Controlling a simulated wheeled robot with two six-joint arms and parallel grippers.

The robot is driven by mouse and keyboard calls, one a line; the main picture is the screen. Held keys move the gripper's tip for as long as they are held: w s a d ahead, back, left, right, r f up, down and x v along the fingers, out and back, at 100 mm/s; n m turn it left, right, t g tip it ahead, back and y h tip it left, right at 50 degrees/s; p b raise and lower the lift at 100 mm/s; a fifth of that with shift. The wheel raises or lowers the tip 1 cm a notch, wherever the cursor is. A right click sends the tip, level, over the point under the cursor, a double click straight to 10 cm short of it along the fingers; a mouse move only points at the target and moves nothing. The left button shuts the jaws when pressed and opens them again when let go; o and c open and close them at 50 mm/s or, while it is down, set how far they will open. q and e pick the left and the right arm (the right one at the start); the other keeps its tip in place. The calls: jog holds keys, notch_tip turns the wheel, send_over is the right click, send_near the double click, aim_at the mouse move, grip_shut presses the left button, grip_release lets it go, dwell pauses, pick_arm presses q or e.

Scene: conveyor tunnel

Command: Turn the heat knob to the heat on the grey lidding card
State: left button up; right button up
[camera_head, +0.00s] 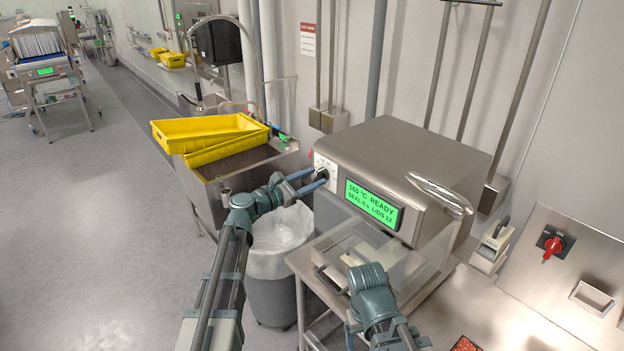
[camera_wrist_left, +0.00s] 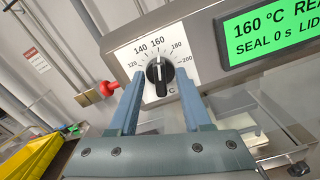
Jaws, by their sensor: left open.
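The heat knob (camera_wrist_left: 160,72) is black with a white pointer line, on a white dial plate marked 120 to 200 on the sealing machine (camera_head: 415,150). Its pointer stands up at about 160. My left gripper (camera_head: 318,180) is open at the dial in the head view. In the left wrist view its two blue fingers (camera_wrist_left: 160,76) stand either side of the knob; I cannot tell whether they touch it. The green display (camera_head: 373,204) reads 160 °C READY. My right arm's wrist is low in the head view; its fingers cannot be made out. I cannot make out the grey lidding card.
A red button (camera_wrist_left: 108,88) sticks out left of the dial. Yellow crates (camera_head: 208,135) rest on a steel sink to the left, with a lined bin (camera_head: 275,260) below my left arm. A red rotary switch (camera_head: 552,247) is on the right wall panel.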

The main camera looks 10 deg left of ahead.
pick_arm(q)
jog(key=shift+c, duration=0.3)
grip_shut()
jog(key=shift+d+m, duration=0.1)
jog(key=shift+m, duration=1.7)
jog(key=shift+o, duration=0.3)
grip_release()
jog(key=shift+s, duration=0.1)
